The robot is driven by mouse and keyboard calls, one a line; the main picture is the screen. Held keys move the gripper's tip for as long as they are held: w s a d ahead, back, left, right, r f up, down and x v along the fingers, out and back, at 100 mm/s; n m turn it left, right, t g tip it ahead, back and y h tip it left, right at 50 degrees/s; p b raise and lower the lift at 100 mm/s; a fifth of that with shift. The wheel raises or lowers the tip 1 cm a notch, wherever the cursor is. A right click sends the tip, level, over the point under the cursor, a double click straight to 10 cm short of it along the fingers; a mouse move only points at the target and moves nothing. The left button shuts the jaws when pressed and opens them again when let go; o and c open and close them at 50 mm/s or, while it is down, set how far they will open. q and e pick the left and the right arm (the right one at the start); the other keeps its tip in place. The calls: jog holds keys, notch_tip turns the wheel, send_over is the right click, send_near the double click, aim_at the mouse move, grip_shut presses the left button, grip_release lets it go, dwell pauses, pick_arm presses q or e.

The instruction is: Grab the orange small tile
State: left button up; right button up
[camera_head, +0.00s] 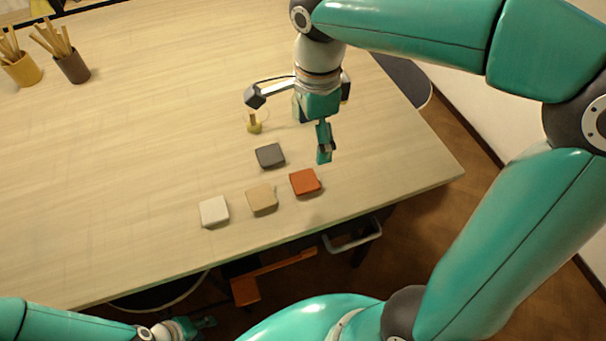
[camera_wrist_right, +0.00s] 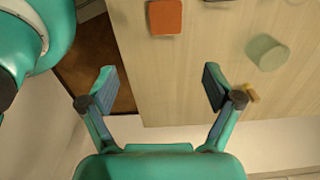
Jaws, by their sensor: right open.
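The orange small tile (camera_head: 305,182) lies flat on the wooden table near its front edge, at the right end of the tiles. It also shows at the top edge of the right wrist view (camera_wrist_right: 164,17). My right gripper (camera_head: 325,150) is above the table, a little behind and to the right of the orange tile, apart from it. In the right wrist view its fingers (camera_wrist_right: 160,86) are spread wide with nothing between them. My left gripper (camera_head: 202,324) is low at the front, below the table edge; its fingers are too small and dark to read.
A beige tile (camera_head: 262,199) and a white tile (camera_head: 214,212) lie left of the orange one. A dark grey tile (camera_head: 270,156) lies behind. A small yellowish object (camera_head: 254,127) stands farther back. Two cups with sticks stand far left.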

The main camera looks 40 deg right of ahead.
send_over(305, 181)
jog(key=f, duration=0.9)
jog(key=shift+s+d+f, duration=0.1)
jog(key=shift+s+d, duration=0.05)
jog(key=shift+s, duration=0.15)
jog(key=shift+w+f+p, duration=0.2)
jog(key=shift+f+p, duration=0.15)
jog(key=shift+f, duration=1.05)
jog(key=shift+w+f+p, duration=0.15)
jog(key=shift+f+p, duration=0.2)
jog(key=shift+f, duration=1.05)
jog(key=shift+a, duration=0.2)
jog(key=c, duration=1.3)
jog(key=shift+r, duration=0.15)
